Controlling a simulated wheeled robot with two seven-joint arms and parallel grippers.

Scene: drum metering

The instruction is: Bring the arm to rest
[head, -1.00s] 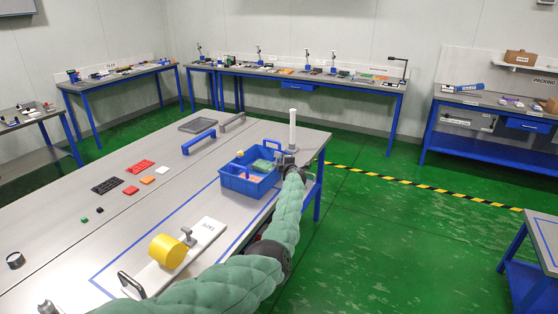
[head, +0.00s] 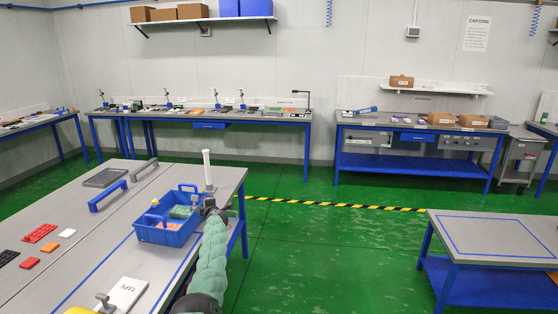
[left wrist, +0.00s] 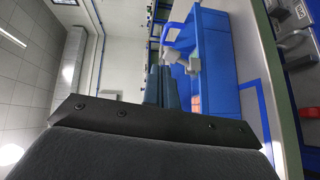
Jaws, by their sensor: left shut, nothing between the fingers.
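In the head view my left arm, in green padding, reaches up from the bottom edge. Its gripper (head: 211,207) is at the right side of a blue tote (head: 153,236), by the table's right edge. In the left wrist view the dark fingers (left wrist: 161,86) are close together with nothing between them. The tote's blue wall (left wrist: 220,62) fills the right of that view. I cannot tell whether the gripper touches it. My right gripper is in neither view.
The tote holds green and orange pieces, and a white post (head: 207,168) rises beside it. A white TAPE plate (head: 124,293) and a yellow drum (head: 79,311) are nearer on the table (head: 85,240). Open green floor (head: 320,255) lies right, before another table (head: 500,232).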

